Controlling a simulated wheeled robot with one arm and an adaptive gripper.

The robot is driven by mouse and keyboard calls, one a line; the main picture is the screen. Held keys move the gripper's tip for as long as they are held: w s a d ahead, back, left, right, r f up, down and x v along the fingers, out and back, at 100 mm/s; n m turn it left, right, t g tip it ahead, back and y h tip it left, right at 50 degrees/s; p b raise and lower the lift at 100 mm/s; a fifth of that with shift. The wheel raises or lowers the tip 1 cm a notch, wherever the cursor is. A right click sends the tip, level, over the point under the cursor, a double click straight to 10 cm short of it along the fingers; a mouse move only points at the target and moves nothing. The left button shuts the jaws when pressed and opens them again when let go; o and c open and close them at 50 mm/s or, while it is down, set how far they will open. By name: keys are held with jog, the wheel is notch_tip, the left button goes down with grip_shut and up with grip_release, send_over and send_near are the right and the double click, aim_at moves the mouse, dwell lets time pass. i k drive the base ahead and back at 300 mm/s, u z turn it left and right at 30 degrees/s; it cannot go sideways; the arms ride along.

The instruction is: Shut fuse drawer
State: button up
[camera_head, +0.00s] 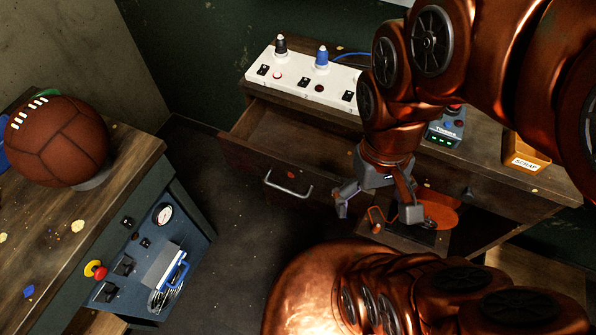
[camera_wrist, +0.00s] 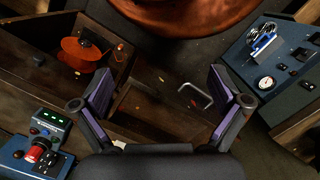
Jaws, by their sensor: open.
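A wooden drawer (camera_head: 262,165) stands pulled out of the workbench (camera_head: 490,165) in the head view. Its front carries a metal bar handle (camera_head: 288,186) and a small red mark. The inside that shows looks empty; no label is legible. My gripper (camera_head: 376,205) is open and empty, to the right of the handle and apart from it. In the wrist view my fingers (camera_wrist: 163,88) are spread wide, with the handle (camera_wrist: 197,94) showing between them, nearer the right finger. The drawer front (camera_wrist: 185,110) is partly hidden by that finger.
A white switch panel (camera_head: 305,82) sits on the bench top. A blue-grey control cabinet (camera_head: 150,255) and a leather ball (camera_head: 57,142) stand left. Dark floor (camera_head: 245,235) lies between.

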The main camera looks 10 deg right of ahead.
aim_at(302, 155)
jog(key=z, duration=0.6)
jog(key=k, duration=1)
jog(key=u, duration=1.2)
jog(key=i, duration=0.5)
